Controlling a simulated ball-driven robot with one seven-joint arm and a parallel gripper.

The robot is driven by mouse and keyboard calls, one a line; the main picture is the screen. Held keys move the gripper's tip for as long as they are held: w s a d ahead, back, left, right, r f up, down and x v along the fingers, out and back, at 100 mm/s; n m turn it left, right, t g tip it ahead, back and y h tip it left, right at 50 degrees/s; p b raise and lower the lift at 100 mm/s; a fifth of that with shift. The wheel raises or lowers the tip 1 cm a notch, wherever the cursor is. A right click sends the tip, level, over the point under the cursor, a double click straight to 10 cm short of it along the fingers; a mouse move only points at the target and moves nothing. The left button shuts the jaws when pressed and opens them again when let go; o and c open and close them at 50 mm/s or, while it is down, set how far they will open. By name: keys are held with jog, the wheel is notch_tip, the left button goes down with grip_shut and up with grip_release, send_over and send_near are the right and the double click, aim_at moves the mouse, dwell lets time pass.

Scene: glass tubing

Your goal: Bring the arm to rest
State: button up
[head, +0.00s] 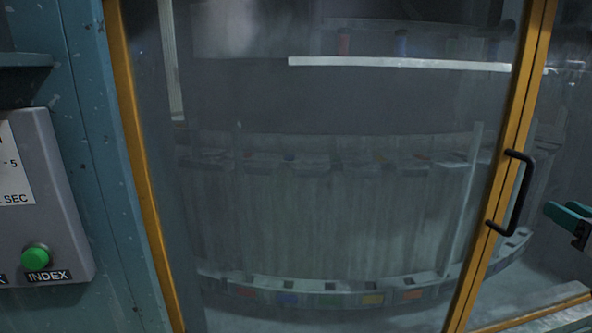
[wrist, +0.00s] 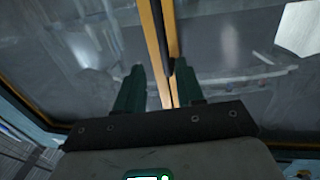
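My gripper (head: 568,217) shows at the right edge of the head view, to the right of the black door handle (head: 517,193), with a visible gap between them. In the wrist view my gripper (wrist: 160,66) has its two teal fingers spread apart, with nothing held between them. The black handle (wrist: 166,35) and the yellow door frame (wrist: 155,45) appear beyond the fingers, near the middle. Most of my arm is outside the head view.
A glass door with a yellow frame (head: 132,150) fills the middle. Behind it stands a curved rack of upright glass tubes (head: 330,225) with coloured squares along its lower rim. A grey box with a green INDEX button (head: 36,257) is at left.

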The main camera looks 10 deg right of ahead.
jog(key=s+a+f+g+y, duration=0.15)
jog(key=a+f+g, duration=0.25)
jog(key=a+f, duration=0.7)
jog(key=s+a+f+g+y, duration=0.1)
jog(key=a+f+g+y, duration=0.35)
jog(key=f, duration=1.05)
jog(key=s+a+f+g, duration=0.2)
jog(key=s+a+f, duration=0.3)
jog(key=s, duration=0.2)
jog(key=s+a+f+n+g+h, duration=0.1)
jog(key=s+a+f+g, duration=0.2)
jog(key=s+a+f, duration=0.2)
jog(key=s+a+f+n+g+h, duration=0.1)
jog(key=s+a+f+g, duration=0.2)
jog(key=s, duration=0.8)
notch_tip(320, 180, down, 4)
jog(key=shift+s+a+r, duration=0.15)
jog(key=shift+a+r, duration=0.05)
jog(key=shift+a, duration=0.8)
